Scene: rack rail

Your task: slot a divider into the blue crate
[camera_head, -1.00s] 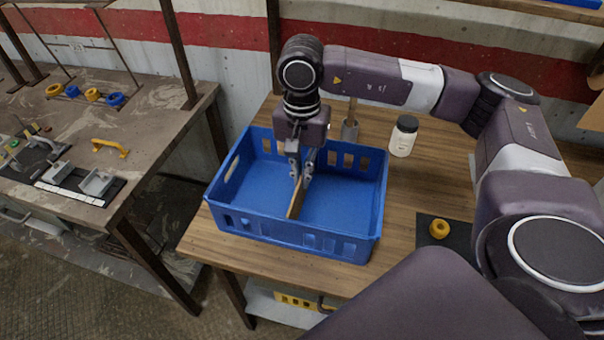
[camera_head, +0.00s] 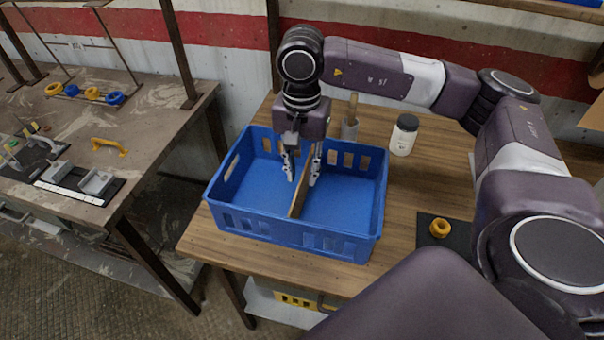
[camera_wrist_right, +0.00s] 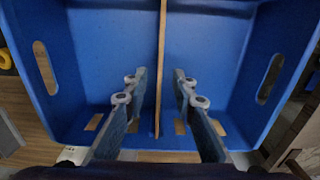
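The blue crate (camera_head: 350,213) sits on the wooden table. A thin wooden divider (camera_head: 299,197) stands on edge inside it, running from front to back near the middle. In the right wrist view the divider (camera_wrist_right: 161,60) shows as a narrow upright strip with blue floor on both sides. My right gripper (camera_head: 303,182) is inside the crate, open, with one finger on each side of the divider. In the right wrist view the open fingers (camera_wrist_right: 158,98) show gaps to the divider on both sides. My left gripper is not in view.
A white jar with a dark lid (camera_head: 404,135) and a grey holder (camera_head: 350,128) stand behind the crate. A yellow ring (camera_head: 440,228) lies on a dark mat at right. A second table (camera_head: 60,125) at left holds rings, a yellow handle and fixtures.

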